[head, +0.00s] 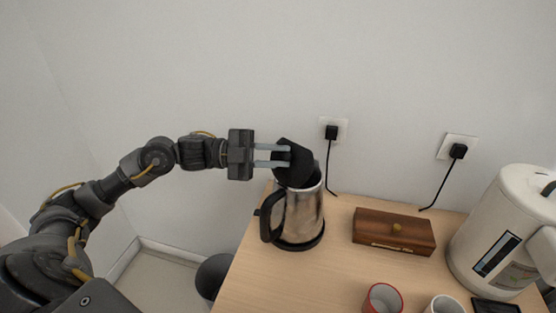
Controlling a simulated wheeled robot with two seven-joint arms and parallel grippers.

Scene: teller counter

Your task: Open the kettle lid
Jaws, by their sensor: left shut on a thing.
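The kettle (299,217) is a steel jug with a black handle and black base, upright at the left end of the wooden counter. Its black lid (293,162) is tilted up above the kettle's mouth. My left gripper (287,155) comes in from the left at lid height, and its two pale fingers are shut on the lid. The fingertips are partly hidden against the lid. My right gripper is not in view.
A large white water dispenser (507,232) is at the far right. A red-rimmed cup (383,299) and a white cup (444,305) are at the front. Two plugged wall sockets (333,129) have hanging cords.

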